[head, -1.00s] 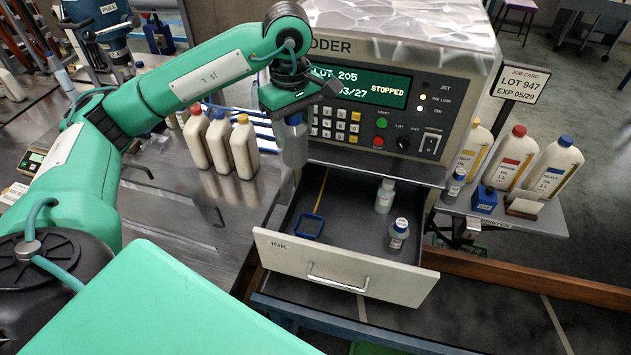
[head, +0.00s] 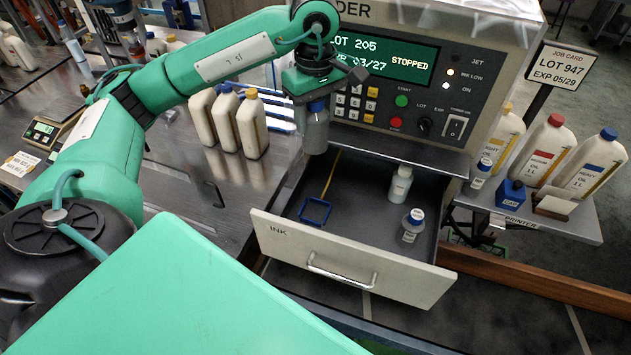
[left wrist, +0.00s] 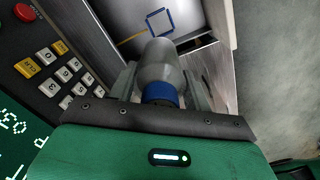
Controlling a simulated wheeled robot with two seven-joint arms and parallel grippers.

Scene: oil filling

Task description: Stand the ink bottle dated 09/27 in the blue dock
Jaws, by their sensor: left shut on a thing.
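My left gripper (head: 316,101) is shut on a grey translucent bottle (head: 315,134) with a blue cap, held upright near the front of the coder machine, above the back left of the open drawer. The held bottle (left wrist: 165,62) also shows between the fingers in the left wrist view; I cannot read a date on it. The blue dock (head: 304,218), a square blue frame, is on the drawer floor at the left and is empty. It also shows beyond the bottle in the left wrist view (left wrist: 148,24). My right gripper is not in view.
The coder panel (head: 420,100) stands close behind. Several cream bottles (head: 252,125) stand at the left. Oil bottles (head: 546,152) stand on the right shelf.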

